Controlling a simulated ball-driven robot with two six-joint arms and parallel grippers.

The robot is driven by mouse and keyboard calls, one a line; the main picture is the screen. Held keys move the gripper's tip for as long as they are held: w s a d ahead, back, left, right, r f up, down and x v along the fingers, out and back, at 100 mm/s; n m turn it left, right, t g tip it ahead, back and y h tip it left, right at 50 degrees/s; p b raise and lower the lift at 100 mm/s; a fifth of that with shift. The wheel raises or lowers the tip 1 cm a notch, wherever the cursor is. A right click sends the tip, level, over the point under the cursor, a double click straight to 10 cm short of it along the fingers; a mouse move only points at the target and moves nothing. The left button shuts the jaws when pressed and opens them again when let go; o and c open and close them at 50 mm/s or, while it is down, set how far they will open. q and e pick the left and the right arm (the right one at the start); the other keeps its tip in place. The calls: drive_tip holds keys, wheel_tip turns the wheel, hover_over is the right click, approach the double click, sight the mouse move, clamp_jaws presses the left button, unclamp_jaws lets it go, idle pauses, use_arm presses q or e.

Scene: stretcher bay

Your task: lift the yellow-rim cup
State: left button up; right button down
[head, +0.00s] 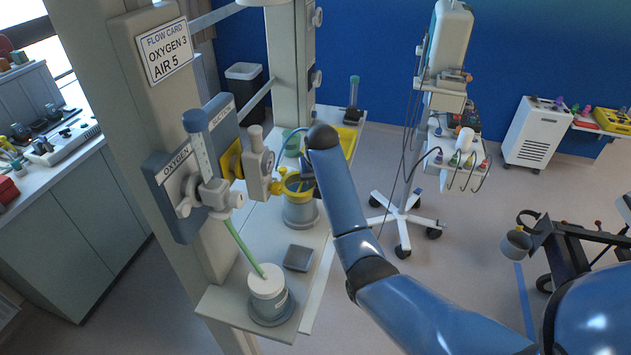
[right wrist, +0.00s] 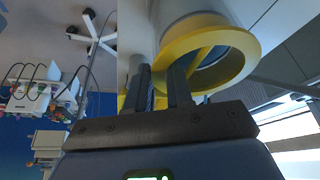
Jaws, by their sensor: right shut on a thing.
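The yellow-rim cup (head: 301,214) is a grey, roughly upright vessel with a wide yellow rim, over the white shelf (head: 258,235) beside the post. Whether its base touches the shelf is hard to tell. My right gripper (head: 307,181) is at the cup's upper side, partly hidden by my blue arm. In the right wrist view the yellow rim (right wrist: 246,70) fills the upper middle, and my right gripper (right wrist: 163,78) is shut on the cup beside the rim. The exact contact is hard to see. My left gripper is not in view.
An oxygen flowmeter (head: 202,150) and a suction fitting (head: 256,165) stick out from the post close to the cup. A white-lidded jar (head: 268,295) and a small grey box (head: 298,258) sit on the shelf. A wheeled pole stand (head: 403,215) is to the right.

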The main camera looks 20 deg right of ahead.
drive_tip(key=shift+r, duration=0.15)
idle(0.3)
drive_tip(key=shift+w+r, duration=0.1)
drive_tip(key=shift+r, duration=0.3)
wheel_tip(320, 180, up, 12)
drive_tip(key=shift+r, duration=0.2)
idle(2.7)
